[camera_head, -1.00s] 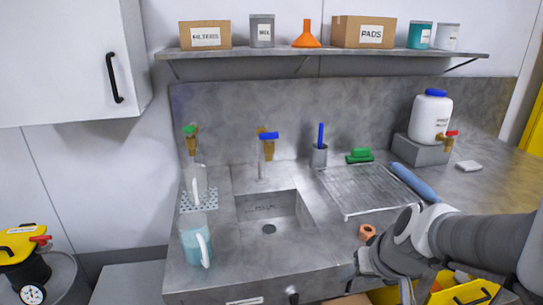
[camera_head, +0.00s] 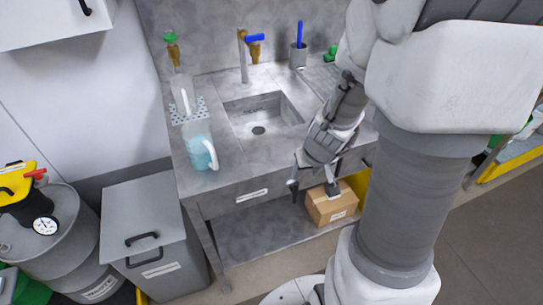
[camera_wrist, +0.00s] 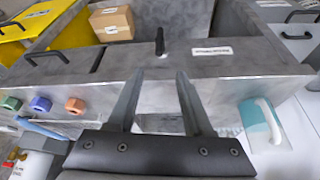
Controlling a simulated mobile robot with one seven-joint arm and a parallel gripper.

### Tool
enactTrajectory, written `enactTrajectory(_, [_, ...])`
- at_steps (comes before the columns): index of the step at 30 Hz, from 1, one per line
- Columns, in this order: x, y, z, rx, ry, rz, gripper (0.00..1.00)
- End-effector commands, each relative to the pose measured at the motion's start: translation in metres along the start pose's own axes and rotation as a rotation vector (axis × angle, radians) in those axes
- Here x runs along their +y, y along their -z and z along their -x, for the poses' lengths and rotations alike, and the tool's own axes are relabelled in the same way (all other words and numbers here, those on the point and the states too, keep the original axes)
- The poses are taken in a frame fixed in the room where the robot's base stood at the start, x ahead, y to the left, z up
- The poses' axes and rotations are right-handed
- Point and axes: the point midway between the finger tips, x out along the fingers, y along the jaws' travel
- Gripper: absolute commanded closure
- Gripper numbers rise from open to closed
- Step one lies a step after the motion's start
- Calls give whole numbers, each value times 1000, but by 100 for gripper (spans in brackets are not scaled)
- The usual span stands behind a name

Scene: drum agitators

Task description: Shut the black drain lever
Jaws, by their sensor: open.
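The black drain lever (camera_wrist: 160,41) shows in the wrist view as a short dark handle at the grey sink counter's front panel. It lies just past my fingertips, roughly in line with the gap between them, and no contact shows. My gripper (camera_wrist: 160,74) is open with nothing between its fingers. In the head view my gripper (camera_head: 313,187) hangs in front of the counter's front edge, right of the label (camera_head: 251,195); the lever is not clearly seen there, likely hidden by the gripper. The sink basin (camera_head: 257,118) lies behind the gripper.
A teal jug (camera_head: 201,152) stands at the counter's front left. A cardboard box (camera_head: 331,205) sits on the lower shelf beneath my gripper. A grey bin (camera_head: 155,240) stands left of the counter. Coloured plugs, one of them blue (camera_wrist: 41,104), show at left in the wrist view.

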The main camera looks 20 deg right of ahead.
Motion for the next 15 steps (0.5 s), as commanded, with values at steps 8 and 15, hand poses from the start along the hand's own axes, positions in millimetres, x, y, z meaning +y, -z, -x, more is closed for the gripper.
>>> enactTrajectory(8, [1, -2, -28, -1, -3, -3, 49])
enactTrajectory(15, [1, -3, -72, -3, -2, -3, 49])
